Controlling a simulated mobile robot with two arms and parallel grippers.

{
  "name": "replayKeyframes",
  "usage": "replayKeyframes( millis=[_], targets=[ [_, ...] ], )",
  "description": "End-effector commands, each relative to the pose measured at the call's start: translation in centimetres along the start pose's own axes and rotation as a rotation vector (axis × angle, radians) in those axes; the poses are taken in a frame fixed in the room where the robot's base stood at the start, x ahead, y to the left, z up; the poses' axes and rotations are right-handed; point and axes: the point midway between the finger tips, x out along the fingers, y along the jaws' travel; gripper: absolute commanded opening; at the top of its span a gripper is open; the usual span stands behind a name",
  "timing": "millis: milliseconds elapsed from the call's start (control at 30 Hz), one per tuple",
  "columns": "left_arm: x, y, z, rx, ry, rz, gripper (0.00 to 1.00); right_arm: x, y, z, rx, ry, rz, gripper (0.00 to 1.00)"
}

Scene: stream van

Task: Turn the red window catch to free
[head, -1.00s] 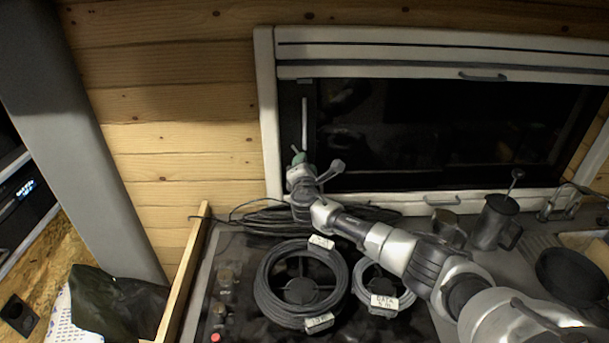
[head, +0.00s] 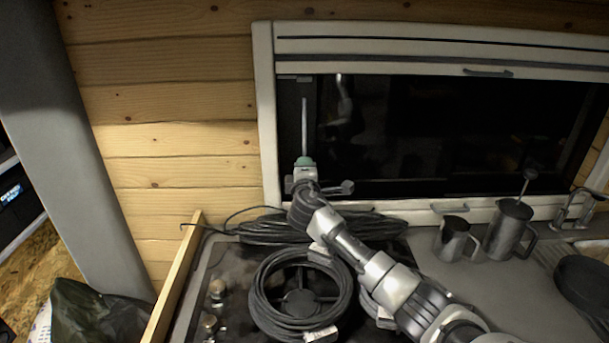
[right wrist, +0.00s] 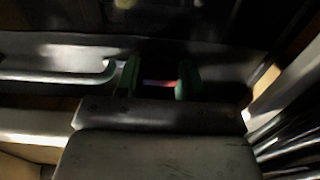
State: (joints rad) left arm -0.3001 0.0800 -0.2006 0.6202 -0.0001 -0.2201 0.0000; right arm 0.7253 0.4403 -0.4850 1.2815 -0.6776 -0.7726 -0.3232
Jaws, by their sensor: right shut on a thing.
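My right gripper (head: 304,163) is at the lower left corner of the dark window (head: 450,135), against the frame. In the right wrist view its two green fingers (right wrist: 160,80) stand on either side of a small red piece, the window catch (right wrist: 161,83). The gripper is shut on it. Only a short red strip of the catch shows between the fingers; the rest is hidden, so its angle cannot be told. In the head view the gripper hides the catch. My left gripper is out of view.
A slim upright grey bar (head: 304,125) stands just above the gripper. Black cable coils (head: 268,315) lie on the hob below my arm. A metal jug (head: 455,241) and a lidded pot (head: 508,228) stand on the counter at right. A wooden strip (head: 172,285) edges the left side.

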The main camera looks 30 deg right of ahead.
Motion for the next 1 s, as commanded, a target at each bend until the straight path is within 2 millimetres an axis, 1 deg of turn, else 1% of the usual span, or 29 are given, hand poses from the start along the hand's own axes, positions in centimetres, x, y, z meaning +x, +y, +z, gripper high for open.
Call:
replayKeyframes(
  millis=[400, 433, 567, 600, 867, 1000],
  targets=[
    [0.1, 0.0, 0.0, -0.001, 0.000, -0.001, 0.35, 0.0, -0.1, -0.1, 0.011, 0.002, -0.002, 0.15],
    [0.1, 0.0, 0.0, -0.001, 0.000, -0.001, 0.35, 0.0, -0.1, -0.1, 0.011, 0.002, -0.002, 0.41],
    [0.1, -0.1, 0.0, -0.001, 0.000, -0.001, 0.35, 0.0, -0.1, -0.1, 0.010, 0.002, -0.002, 0.61],
    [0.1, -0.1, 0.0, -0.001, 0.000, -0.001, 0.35, 0.0, -0.1, -0.1, 0.009, 0.002, -0.002, 0.64],
    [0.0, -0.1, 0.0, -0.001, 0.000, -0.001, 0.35, -0.1, 0.0, -0.1, 0.008, 0.001, -0.001, 0.64],
    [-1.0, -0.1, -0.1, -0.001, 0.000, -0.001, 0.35, -1.3, 0.2, -0.1, 0.007, 0.002, -0.002, 0.64]
  ],
)
